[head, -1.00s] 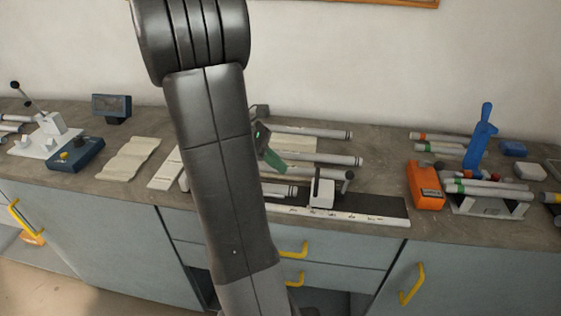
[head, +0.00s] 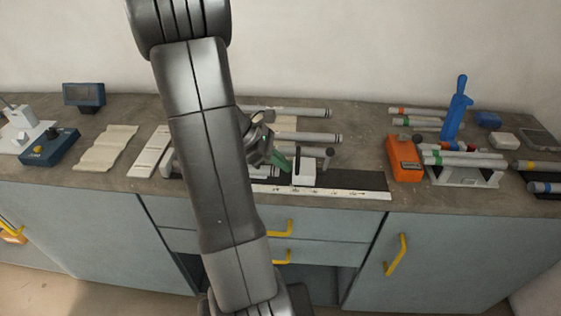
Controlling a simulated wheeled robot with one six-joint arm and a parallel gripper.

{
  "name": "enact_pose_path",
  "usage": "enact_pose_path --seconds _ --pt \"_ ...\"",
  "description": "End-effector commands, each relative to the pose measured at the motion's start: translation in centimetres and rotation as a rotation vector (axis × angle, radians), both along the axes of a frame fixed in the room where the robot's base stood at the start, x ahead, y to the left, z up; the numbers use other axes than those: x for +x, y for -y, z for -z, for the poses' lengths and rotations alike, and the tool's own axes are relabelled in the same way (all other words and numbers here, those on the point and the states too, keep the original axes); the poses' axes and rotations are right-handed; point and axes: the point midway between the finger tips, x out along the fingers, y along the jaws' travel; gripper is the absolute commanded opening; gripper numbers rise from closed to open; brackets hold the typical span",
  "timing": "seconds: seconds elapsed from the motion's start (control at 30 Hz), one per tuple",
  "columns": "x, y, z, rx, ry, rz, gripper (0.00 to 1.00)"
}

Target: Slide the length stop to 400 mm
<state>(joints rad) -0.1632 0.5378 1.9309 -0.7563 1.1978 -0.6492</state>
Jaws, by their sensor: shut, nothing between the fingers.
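The length stop (head: 304,174) is a small white block with a dark upright part and a black-knobbed lever (head: 327,153). It stands on a dark rail, behind a white scale strip (head: 345,192) whose marks are too small to read. My gripper (head: 286,164), with green on its fingers, is shut and empty. Its tip is low, just left of the stop; I cannot tell whether it touches. My arm hides the left part of the rail and scale.
Grey tubes (head: 310,138) lie behind the rail. The dark rail (head: 355,180) right of the stop is clear.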

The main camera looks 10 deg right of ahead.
Motion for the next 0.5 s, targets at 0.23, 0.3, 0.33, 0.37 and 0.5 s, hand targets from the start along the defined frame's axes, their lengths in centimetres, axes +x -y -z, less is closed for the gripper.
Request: enact_pose_path --seconds 0.23,0.3,0.33,0.37,0.5 --pt "-1.1 3.6 0.0 0.000 0.001 0.006 0.00" --pt "-1.4 4.5 0.0 -0.001 -0.001 0.006 0.00" --pt "-1.5 4.8 0.0 0.000 0.000 0.006 0.00" --pt "-1.5 5.0 0.0 0.000 0.000 0.004 0.00" --pt "-1.7 5.6 0.0 -0.001 -0.002 0.001 0.00"
